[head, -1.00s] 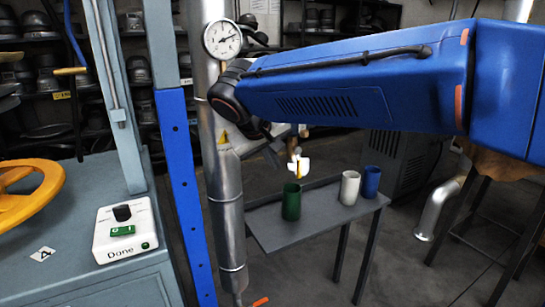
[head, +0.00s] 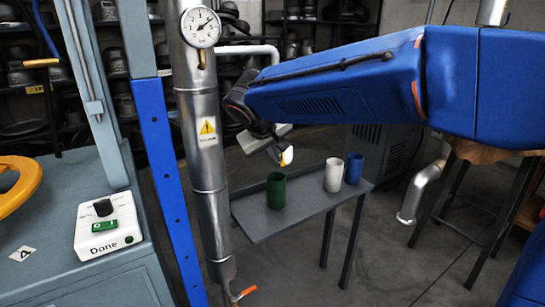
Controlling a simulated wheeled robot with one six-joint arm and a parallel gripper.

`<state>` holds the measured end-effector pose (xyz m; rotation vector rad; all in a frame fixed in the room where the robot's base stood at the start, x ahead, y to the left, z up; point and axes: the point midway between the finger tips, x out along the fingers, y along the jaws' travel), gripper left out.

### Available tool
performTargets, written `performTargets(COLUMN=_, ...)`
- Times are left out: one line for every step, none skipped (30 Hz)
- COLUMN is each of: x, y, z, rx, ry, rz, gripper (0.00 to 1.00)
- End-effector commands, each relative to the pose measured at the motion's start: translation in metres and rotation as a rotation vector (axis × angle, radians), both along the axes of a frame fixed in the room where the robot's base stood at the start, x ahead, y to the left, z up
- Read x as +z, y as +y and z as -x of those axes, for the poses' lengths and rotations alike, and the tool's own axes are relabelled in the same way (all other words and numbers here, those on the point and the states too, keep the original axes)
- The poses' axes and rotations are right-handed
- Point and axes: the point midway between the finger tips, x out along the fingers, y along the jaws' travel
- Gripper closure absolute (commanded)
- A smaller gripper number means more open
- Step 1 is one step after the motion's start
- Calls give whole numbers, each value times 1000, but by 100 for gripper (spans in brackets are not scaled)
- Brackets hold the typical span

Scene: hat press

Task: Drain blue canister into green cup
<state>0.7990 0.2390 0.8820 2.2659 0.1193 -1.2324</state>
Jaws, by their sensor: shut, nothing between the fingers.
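A green cup (head: 275,191) stands upright near the left end of a small grey table (head: 258,226). A blue cylindrical container (head: 354,168), the only canister-like blue thing I can make out, stands upright at the far right of that table. My gripper (head: 284,157) is just above and slightly right of the green cup's rim in the picture, and shows as a small white and yellow end. It is shut and holds nothing. Whether it touches the cup is hard to tell. The insides of both vessels are hidden.
A white cup (head: 333,175) stands beside the blue container. A metal pipe with a gauge (head: 200,27) and an orange-handled valve (head: 243,293) rises left of the table. A bench carries a Done button box (head: 108,225) and a yellow handwheel (head: 14,185).

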Motion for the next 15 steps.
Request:
performTargets(x=0, y=0, z=0, rx=0, ry=0, rz=0, gripper=100)
performTargets(x=0, y=0, z=0, rx=0, ry=0, rz=0, gripper=100)
performTargets(x=0, y=0, z=0, rx=0, ry=0, rz=0, gripper=100)
performTargets(x=0, y=0, z=0, rx=0, ry=-1, rz=1, gripper=100)
performTargets(x=0, y=0, z=0, rx=0, ry=-1, rz=2, gripper=100)
performTargets(x=0, y=0, z=0, rx=0, ry=-3, rz=5, gripper=100)
performTargets(x=0, y=0, z=0, rx=0, ry=-4, rz=8, gripper=100)
performTargets(x=-1, y=0, z=0, rx=-1, ry=-7, rz=12, gripper=100)
performTargets(x=-1, y=0, z=0, rx=-1, ry=-11, rz=19, gripper=100)
performTargets(x=-2, y=0, z=0, rx=0, ry=-16, rz=25, gripper=100)
performTargets(x=-2, y=-1, z=0, rx=1, ry=-21, rz=33, gripper=100)
performTargets(x=-2, y=-1, z=0, rx=0, ry=-25, rz=41, gripper=100)
performTargets(x=-2, y=-1, z=0, rx=1, ry=-28, rz=44, gripper=100)
performTargets(x=-2, y=-1, z=-1, rx=0, ry=-30, rz=47, gripper=100)
performTargets(x=-3, y=-1, z=-1, rx=0, ry=-33, rz=51, gripper=100)
